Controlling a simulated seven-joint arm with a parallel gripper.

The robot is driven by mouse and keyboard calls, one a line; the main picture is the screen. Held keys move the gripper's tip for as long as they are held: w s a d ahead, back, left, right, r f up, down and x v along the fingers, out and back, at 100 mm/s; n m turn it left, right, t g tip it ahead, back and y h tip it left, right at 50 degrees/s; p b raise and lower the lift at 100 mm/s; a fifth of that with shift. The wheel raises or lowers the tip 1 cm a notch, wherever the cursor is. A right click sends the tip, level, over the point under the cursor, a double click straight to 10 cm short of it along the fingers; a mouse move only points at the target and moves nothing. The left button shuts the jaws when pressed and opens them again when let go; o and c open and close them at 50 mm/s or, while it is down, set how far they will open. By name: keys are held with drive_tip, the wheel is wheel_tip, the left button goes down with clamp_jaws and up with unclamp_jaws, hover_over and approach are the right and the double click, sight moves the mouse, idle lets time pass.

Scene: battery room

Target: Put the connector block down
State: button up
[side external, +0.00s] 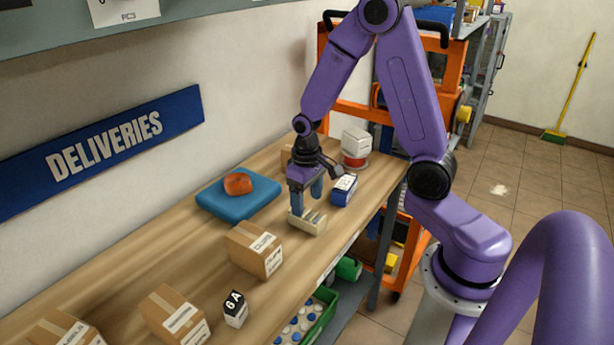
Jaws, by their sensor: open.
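The connector block (309,223) is a small beige piece with upright ridges. It sits on the wooden bench (205,262), near the front edge. My gripper (306,199) points down just above and behind the block, with its fingers apart. One finger comes down close to the block's left end. I cannot tell whether that finger touches the block.
A blue pad (215,204) with an orange-brown lump (238,184) lies left of my gripper. A blue-and-white box (344,190) stands close on the right. Cardboard boxes (246,255) and a black-and-white block (234,315) stand nearer the camera. Bare bench lies between them.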

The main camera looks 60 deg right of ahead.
sight(307, 213)
wheel_tip(307, 213, up, 6)
drive_tip(key=s+a+r+n, duration=0.2)
drive_tip(key=s+a+n, duration=0.1)
drive_tip(key=s, duration=0.4)
drive_tip(key=s+a+r+n, duration=0.1)
drive_tip(key=s+a+n, duration=0.2)
drive_tip(key=s+n, duration=0.2)
drive_tip(key=s+a+r+n, duration=0.2)
drive_tip(key=s+a+n, duration=0.2)
drive_tip(key=s, duration=0.6)
drive_tip(key=shift+r+n, duration=0.3)
drive_tip(key=shift+r, duration=0.05)
